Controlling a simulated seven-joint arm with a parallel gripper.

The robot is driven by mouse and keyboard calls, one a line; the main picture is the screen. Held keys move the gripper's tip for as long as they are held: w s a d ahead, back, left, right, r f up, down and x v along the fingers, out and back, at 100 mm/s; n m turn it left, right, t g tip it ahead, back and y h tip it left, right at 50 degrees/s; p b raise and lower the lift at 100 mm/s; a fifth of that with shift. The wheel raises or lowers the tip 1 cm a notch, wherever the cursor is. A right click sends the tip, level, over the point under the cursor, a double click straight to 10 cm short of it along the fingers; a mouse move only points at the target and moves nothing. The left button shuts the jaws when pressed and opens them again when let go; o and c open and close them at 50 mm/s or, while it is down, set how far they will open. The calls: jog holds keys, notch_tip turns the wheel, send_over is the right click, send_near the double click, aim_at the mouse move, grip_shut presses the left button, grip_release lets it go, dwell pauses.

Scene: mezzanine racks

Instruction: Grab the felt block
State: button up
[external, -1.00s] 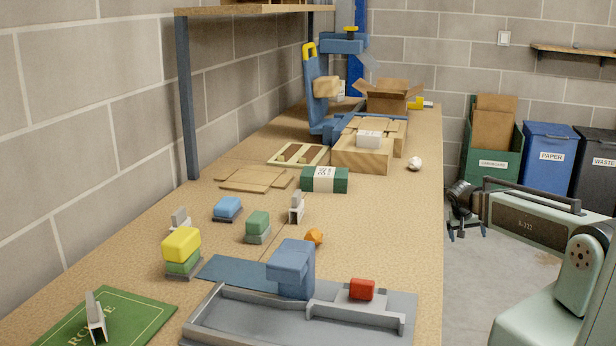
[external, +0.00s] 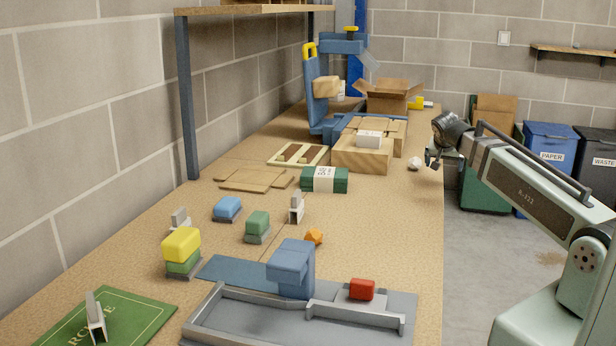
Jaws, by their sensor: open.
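Several small blocks stand on the workbench (external: 400,225), and I cannot tell by texture which one is felt. A blue block (external: 227,208) and a green block (external: 257,224) each sit on a dark grey base. A yellow block (external: 182,243) rests on a green block (external: 184,262), also on a grey base. My gripper (external: 432,160) is open and empty, raised near the bench's right edge, well to the right of and beyond these blocks.
A white ball (external: 414,163) lies near my gripper. An orange faceted piece (external: 314,237), a green banded bundle (external: 324,180) and wooden boxes (external: 361,155) stand on the bench. A blue press (external: 320,95) and an open carton (external: 388,96) are farther back.

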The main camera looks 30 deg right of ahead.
jog(key=a+n+y, duration=0.1)
jog(key=a, duration=0.4)
jog(key=a+n+y, duration=0.1)
jog(key=a, duration=0.5)
jog(key=w+a+n+y, duration=0.1)
jog(key=a, duration=0.5)
jog(key=a+n+y, duration=0.1)
jog(key=a, duration=0.4)
jog(key=s+a+r+n+y, duration=0.1)
jog(key=a, duration=0.4)
jog(key=a+n+g, duration=0.1)
jog(key=a+n, duration=0.1)
jog(key=a, duration=0.3)
jog(key=shift+s+a+r+y, duration=0.2)
jog(key=shift+s+a+y, duration=0.15)
jog(key=shift+a+y, duration=0.05)
jog(key=s+a+r+n+g+y, duration=0.1)
jog(key=a+r+n, duration=0.2)
jog(key=a, duration=0.6)
jog(key=s+a+r+n+g, duration=0.15)
jog(key=a+n, duration=0.25)
jog(key=a, duration=0.6)
jog(key=n, duration=0.5)
send_near(257, 216)
jog(key=shift+y, duration=0.3)
jog(key=f, duration=0.8)
jog(key=w+f, duration=0.1)
jog(key=f, duration=0.3)
jog(key=shift+w+a, duration=0.1)
jog(key=shift+a, duration=0.25)
